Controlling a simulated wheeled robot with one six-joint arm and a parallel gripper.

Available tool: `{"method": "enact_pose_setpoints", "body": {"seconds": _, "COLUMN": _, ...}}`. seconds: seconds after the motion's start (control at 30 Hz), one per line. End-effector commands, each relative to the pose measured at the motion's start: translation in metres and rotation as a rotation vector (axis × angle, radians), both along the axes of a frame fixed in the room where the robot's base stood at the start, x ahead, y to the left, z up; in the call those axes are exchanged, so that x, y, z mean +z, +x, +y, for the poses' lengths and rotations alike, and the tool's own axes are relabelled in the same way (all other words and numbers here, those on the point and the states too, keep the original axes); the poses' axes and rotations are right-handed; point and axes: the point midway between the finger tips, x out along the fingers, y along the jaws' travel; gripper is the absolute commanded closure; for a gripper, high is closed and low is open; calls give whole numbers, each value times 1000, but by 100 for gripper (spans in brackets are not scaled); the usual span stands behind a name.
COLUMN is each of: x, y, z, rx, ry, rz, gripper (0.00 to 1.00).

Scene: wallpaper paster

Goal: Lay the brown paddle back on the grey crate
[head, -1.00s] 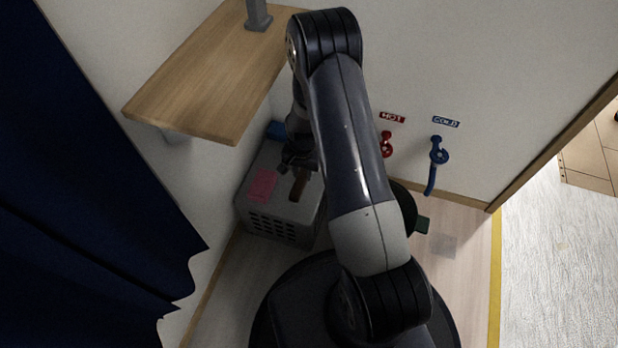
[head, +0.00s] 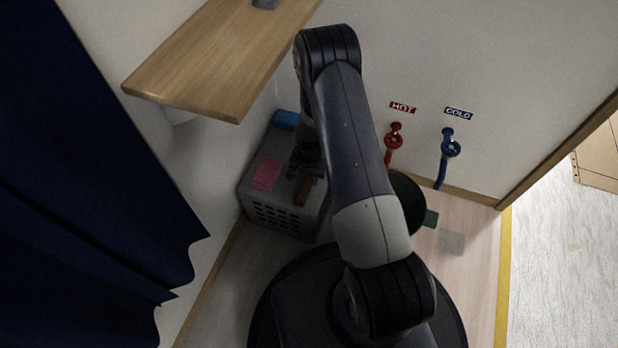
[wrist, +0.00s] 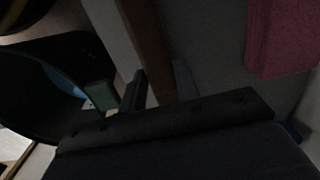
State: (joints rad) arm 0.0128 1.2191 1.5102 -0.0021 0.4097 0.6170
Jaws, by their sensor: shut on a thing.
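The brown paddle (head: 305,190) is at the right part of the grey crate's top in the head view. In the wrist view the paddle (wrist: 150,38) runs up from between the fingers. My gripper (wrist: 160,88) is shut on it; in the head view my gripper (head: 302,168) is small and dark, partly behind my arm. The grey crate (head: 280,219) stands on the floor against the wall, with holes in its front. Its grey top (wrist: 212,50) lies under the paddle in the wrist view. I cannot tell whether the paddle touches it.
A pink cloth (head: 266,174) lies on the crate's left part, and a blue object (head: 286,120) is at its back. A wooden shelf (head: 215,65) juts out above. A dark round tub (head: 408,203) and a green piece (head: 430,218) are right of my arm.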

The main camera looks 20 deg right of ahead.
Motion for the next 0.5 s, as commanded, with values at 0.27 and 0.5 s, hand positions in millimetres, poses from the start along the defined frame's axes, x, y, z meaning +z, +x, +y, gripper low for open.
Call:
{"method": "enact_pose_setpoints", "body": {"seconds": 0.27, "x": -1, "y": -1, "z": 0, "rx": -1, "ry": 0, "rz": 5, "gripper": 55}}
{"method": "enact_pose_setpoints", "body": {"seconds": 0.5, "x": 0, "y": -1, "z": 0, "rx": -1, "ry": 0, "rz": 4, "gripper": 48}}
